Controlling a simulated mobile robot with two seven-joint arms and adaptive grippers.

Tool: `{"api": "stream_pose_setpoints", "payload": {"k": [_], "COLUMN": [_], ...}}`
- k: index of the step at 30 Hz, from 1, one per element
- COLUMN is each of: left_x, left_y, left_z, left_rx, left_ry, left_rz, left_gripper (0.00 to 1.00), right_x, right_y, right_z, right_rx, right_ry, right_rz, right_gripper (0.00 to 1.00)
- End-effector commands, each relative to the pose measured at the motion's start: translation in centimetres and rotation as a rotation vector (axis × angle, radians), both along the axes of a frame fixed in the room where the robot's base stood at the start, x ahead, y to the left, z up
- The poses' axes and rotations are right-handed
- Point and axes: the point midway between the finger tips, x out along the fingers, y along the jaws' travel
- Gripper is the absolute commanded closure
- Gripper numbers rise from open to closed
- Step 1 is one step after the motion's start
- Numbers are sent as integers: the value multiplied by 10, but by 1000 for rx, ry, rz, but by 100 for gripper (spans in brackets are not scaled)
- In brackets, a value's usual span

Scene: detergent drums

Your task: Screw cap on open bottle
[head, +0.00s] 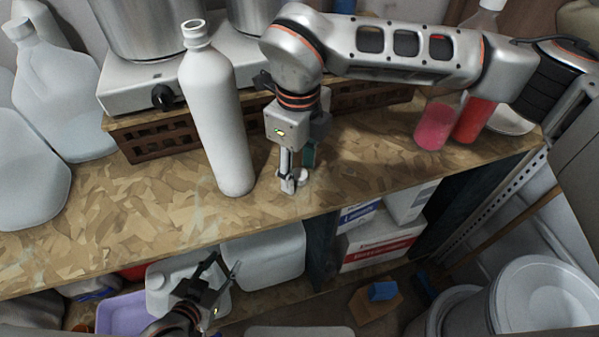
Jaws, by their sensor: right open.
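A tall white bottle (222,125) stands upright on the wood-chip shelf board (120,215), left of centre. Its mouth at the top is open and uncapped. A small white round piece, which looks like the cap (301,176), lies on the board right of the bottle. My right gripper (290,187) points down at it, with its fingertips low by the board. The fingers partly hide the cap, so I cannot tell whether they touch it. My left gripper (226,264) is low at the front, below the board's edge, with its fingers apart and empty.
A silver cooker (125,85) with pots stands behind the bottle, with a brown slatted crate (150,140) below it. Clear jugs (60,85) stand at the left. Red-filled containers (437,125) stand at the right. Boxes and a white jug (265,252) are on the lower level.

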Motion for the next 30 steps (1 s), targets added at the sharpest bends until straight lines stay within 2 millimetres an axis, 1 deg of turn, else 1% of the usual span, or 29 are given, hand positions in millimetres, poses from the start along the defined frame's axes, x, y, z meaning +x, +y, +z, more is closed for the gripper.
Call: {"api": "stream_pose_setpoints", "payload": {"k": [5,6,8,9,10,23,26,29,30], "left_x": [-1,-1,-1,-1,-1,-1,-1,-1,-1], "left_y": [0,0,0,0,0,0,0,0,0], "left_z": [-2,-2,-2,-2,-2,-2,-2,-3,-4], "left_rx": [0,1,1,1,1,1,1,1,1], "left_ry": [3,4,4,4,4,4,3,2,2], "left_rz": [0,0,0,0,0,0,0,0,0], "left_gripper": [60,60,60,60,60,60,60,60,60], "right_x": [0,0,0,0,0,0,1,1,1], "right_y": [0,0,0,0,0,0,0,0,0], "right_z": [0,0,0,0,0,3,9,22,29], "right_rx": [0,0,0,0,0,-1,1,0,0], "right_ry": [0,0,0,0,0,-1,-3,-4,-5], "right_rz": [0,0,0,0,0,0,0,0,0], "right_gripper": [57,65,74,81,82,83,83,83,83]}}
